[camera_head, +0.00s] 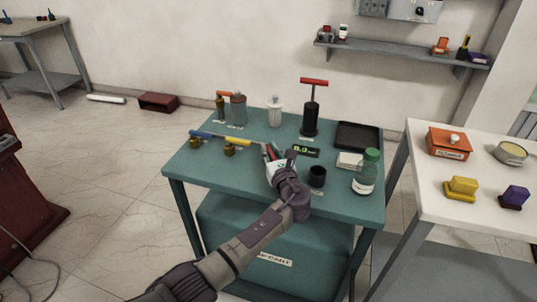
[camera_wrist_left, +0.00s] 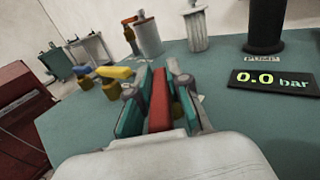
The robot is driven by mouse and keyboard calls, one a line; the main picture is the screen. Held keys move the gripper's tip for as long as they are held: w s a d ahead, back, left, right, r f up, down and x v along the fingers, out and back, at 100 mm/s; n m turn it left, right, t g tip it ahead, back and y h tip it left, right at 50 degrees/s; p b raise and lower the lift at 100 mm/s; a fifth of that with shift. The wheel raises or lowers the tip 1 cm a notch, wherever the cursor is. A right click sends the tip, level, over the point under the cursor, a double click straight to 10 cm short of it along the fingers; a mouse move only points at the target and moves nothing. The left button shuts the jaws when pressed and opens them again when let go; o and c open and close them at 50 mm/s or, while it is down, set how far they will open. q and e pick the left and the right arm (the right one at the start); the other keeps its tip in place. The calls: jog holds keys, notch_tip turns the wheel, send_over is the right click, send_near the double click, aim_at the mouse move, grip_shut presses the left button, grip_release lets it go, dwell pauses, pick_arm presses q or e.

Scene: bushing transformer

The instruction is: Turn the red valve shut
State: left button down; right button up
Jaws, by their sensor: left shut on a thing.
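The red valve's handle (camera_wrist_left: 160,103) is a flat red lever seen between the two green-padded fingers of my left gripper (camera_wrist_left: 158,100) in the left wrist view. The fingers are shut on it, one on each side. In the head view my left gripper (camera_head: 272,157) is over the middle of the green table (camera_head: 205,172) and hides most of the red valve. The valve's body is hidden. My right gripper is in neither view.
A yellow-handled valve (camera_head: 237,142) and a blue-handled valve (camera_head: 200,134) stand left of my gripper. A black pump (camera_head: 310,120) with a red T-handle, a green-capped bottle (camera_head: 367,172) and a black cup (camera_head: 317,177) stand to the right.

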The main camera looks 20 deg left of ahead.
pick_arm(q)
jog(key=shift+w+d+n+g+y+b, duration=0.15)
jog(key=shift+n+g+y+b, duration=0.6)
jog(key=shift+n+g+y, duration=0.35)
jog(key=shift+y, duration=0.3)
jog(key=c, duration=1.1)
grip_release()
jog(key=shift+d, duration=0.1)
jog(key=v, duration=1.2)
